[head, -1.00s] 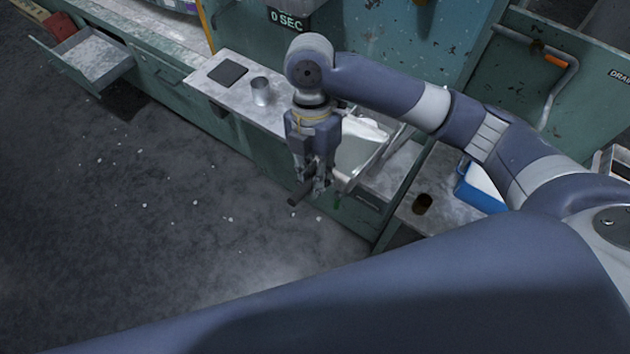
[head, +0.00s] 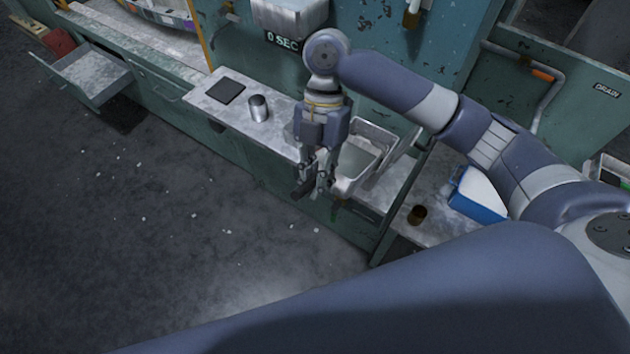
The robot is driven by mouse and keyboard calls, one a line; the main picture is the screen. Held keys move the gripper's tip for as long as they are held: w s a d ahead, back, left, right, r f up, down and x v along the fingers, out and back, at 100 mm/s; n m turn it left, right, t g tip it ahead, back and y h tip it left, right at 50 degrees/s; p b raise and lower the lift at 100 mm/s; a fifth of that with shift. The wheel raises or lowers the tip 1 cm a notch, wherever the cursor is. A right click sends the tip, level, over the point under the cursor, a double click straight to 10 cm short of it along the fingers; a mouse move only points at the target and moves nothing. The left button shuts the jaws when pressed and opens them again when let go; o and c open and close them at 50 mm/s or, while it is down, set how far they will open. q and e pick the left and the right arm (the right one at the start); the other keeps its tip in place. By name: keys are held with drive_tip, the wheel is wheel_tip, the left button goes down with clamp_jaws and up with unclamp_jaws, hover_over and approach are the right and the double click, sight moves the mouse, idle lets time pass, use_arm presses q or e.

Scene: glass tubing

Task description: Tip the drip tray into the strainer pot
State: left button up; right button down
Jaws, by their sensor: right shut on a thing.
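My right gripper (head: 315,188) points down at the bench's front edge. Its fingers are shut on a short dark bar (head: 302,189), which looks like a handle. A pale metal tray (head: 383,137) with raised walls, apparently the drip tray, is just right of and behind the gripper. The gripper hides its left part and where the bar joins it. A small upright metal cup (head: 258,108), perhaps the strainer pot, stands on the bench left of the gripper, apart from it. I cannot see inside it. My left gripper is out of view.
A dark square pad (head: 225,91) lies left of the cup on the bench (head: 215,108). A blue box with a white top (head: 478,193) and a small dark-brown round object (head: 417,214) are at right. An open drawer (head: 92,75) juts out at far left.

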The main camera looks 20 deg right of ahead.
drive_tip(key=shift+w+d+r+g+y+p, duration=0.2)
drive_tip(key=shift+r+p, duration=0.1)
drive_tip(key=shift+r, duration=0.25)
drive_tip(key=shift+w+d+r+g+y+p, duration=0.1)
drive_tip(key=shift+d+r+g+y+p, duration=0.1)
drive_tip(key=shift+r+p, duration=0.25)
drive_tip(key=shift+w+d+r+g+y+p, duration=0.1)
drive_tip(key=shift+w+r+g+y+p, duration=0.1)
drive_tip(key=shift+r, duration=0.4)
drive_tip(key=w+d+r+g+y+p, duration=0.1)
drive_tip(key=w+d+r+g+y, duration=0.1)
drive_tip(key=r, duration=0.4)
drive_tip(key=shift+w+d+n+y, duration=0.3)
drive_tip(key=shift+w+d+y, duration=0.25)
drive_tip(key=shift+d, duration=0.6)
drive_tip(key=shift+w+r, duration=0.1)
idle(2.0)
